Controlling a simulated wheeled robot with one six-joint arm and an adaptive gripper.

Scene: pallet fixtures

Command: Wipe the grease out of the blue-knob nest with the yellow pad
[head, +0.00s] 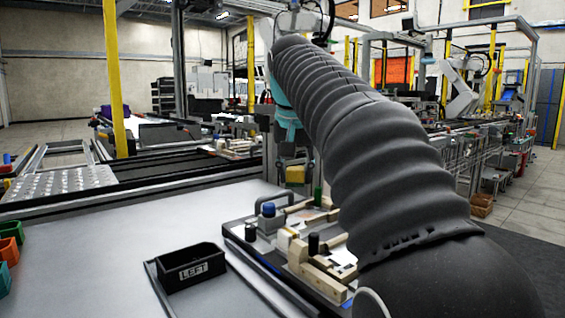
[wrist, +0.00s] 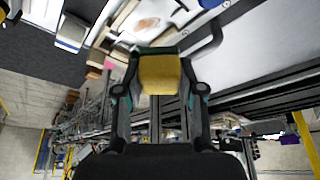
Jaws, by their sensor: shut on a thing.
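My gripper (wrist: 160,88) is shut on the yellow pad (wrist: 160,74), which sits between both fingers. In the head view the pad (head: 295,174) hangs above the far end of the fixture pallet (head: 236,230), apart from it. The blue knob (head: 268,209) stands at the pallet's left end, near a dark handle; a blue piece, likely this knob, shows at the top of the wrist view (wrist: 209,3). A brownish grease smear (wrist: 146,24) lies on a pale nest floor beyond the pad. My arm hides the pallet's right part in the head view.
A green post (head: 318,190) stands close to the pad's right. A black knob (head: 313,242) and wooden blocks stand nearer on the pallet. A black bin marked LEFT (head: 190,270) sits on the grey table (head: 90,240), whose left middle is clear.

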